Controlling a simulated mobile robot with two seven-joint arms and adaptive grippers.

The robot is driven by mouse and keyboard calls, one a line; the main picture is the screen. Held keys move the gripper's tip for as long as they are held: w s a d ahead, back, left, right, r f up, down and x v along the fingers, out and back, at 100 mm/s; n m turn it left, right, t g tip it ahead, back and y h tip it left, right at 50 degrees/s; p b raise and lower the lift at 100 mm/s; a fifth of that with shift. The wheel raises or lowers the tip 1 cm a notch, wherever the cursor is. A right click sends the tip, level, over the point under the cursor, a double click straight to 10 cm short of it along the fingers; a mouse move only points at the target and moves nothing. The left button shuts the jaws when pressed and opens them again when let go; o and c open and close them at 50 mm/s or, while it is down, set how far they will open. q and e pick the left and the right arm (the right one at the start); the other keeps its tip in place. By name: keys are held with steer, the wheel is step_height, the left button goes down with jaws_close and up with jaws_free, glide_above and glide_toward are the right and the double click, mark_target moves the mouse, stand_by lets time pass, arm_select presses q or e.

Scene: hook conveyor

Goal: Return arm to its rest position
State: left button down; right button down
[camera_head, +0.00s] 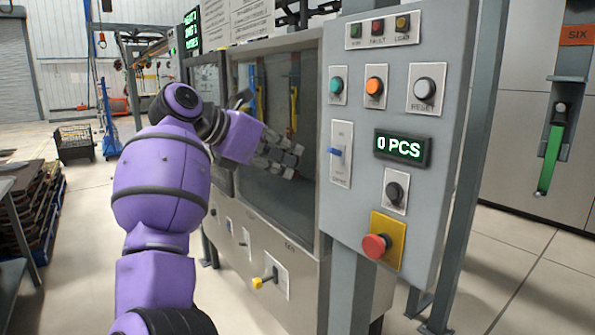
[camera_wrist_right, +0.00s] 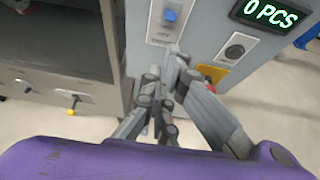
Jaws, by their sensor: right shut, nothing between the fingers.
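My right arm (camera_head: 160,185), purple with dark joint bands, rises from the lower left of the head view and bends right at its wrist. My right gripper (camera_head: 292,160) is at its end, in front of the machine's window and left of the grey control panel (camera_head: 415,125). In the right wrist view the gripper (camera_wrist_right: 178,62) is shut and empty, its grey fingers close together, with the panel behind them. Whether the fingertips touch anything is hard to tell, but no object is between them. My left gripper is not in view.
The panel carries a blue-handled switch (camera_head: 334,151), a "0 PCS" display (camera_head: 402,147), several buttons and a red mushroom button (camera_head: 376,246). A yellow-tipped lever (camera_head: 263,282) sticks out below the window. A green handle (camera_head: 550,160) is at the right. Stacked pallets (camera_head: 35,200) stand at the left.

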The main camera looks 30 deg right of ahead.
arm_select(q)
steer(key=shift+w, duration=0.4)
arm_select(e)
steer(key=shift+a+r, duration=0.25)
steer(key=shift+a, duration=0.05)
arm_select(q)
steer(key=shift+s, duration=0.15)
